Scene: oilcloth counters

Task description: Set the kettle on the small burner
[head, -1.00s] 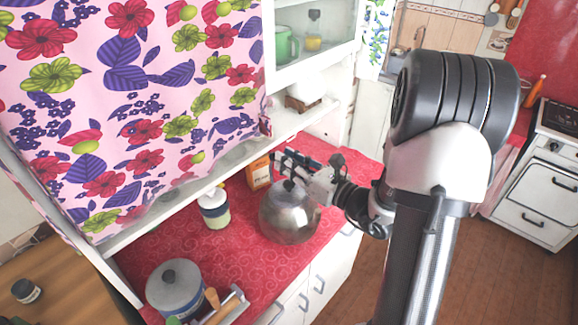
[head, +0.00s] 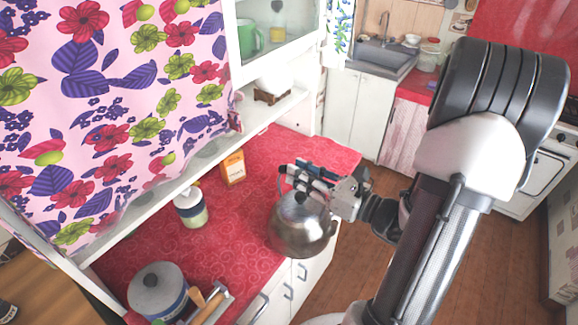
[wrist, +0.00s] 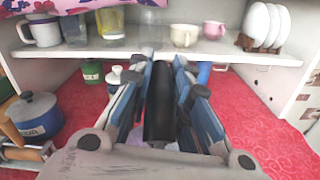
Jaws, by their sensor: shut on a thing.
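The round shiny metal kettle (head: 299,228) is by the front edge of the red counter in the head view. My gripper (head: 312,186) is at its top, shut on its handle. In the wrist view the black handle (wrist: 160,105) lies between the two fingers. The kettle overlaps the counter's edge in the picture; I cannot tell how high it is above the top. The white stove (head: 535,170) is at the right, mostly hidden behind my arm. The small burner is not visible.
On the red counter (head: 240,245) stand an orange box (head: 233,168), a white-and-green jar (head: 190,207) and a lidded blue-grey pot (head: 158,290). A shelf with a glass-fronted cabinet is behind. A sink (head: 382,58) is at the back. Brown floor is open to the right.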

